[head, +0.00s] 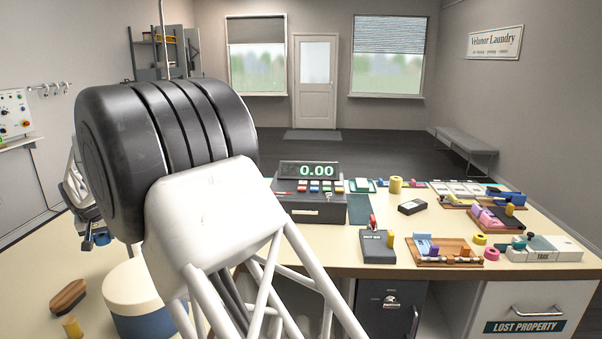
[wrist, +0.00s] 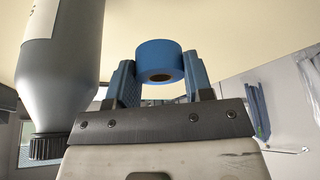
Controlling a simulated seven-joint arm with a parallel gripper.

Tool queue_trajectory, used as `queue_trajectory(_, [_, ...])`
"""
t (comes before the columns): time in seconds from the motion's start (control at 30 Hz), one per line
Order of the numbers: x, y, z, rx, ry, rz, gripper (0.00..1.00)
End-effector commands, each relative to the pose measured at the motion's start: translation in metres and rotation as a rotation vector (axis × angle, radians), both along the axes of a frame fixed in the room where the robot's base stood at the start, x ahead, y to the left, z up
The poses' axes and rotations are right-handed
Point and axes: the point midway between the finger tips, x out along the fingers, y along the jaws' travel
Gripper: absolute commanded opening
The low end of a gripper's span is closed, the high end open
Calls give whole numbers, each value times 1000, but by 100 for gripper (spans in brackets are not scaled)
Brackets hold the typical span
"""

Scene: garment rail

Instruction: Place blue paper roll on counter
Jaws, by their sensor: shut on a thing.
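The blue paper roll (wrist: 156,58) is between the two blue-grey fingers of my gripper (wrist: 160,78) in the wrist view. The fingers are shut on its sides, and its dark core hole shows. The cream counter (head: 380,258) spans the front of the head view. A cream surface fills the top of the wrist view; I cannot tell the gap between it and the roll.
A grey bottle (wrist: 62,65) with a black cap is close beside my gripper in the wrist view. A cash register (head: 308,205), card terminal (head: 378,246), wooden tray (head: 445,252) and small rolls crowd the right counter. A brush (head: 68,296) and white-and-blue tub (head: 140,300) stand front left.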

Motion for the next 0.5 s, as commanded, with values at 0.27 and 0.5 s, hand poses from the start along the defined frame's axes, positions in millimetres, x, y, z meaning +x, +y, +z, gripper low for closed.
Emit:
queue_trajectory(0.27, [28,10,27,1,-2,31,21])
queue_trajectory(0.5, [50,14,48,1,-1,51,21])
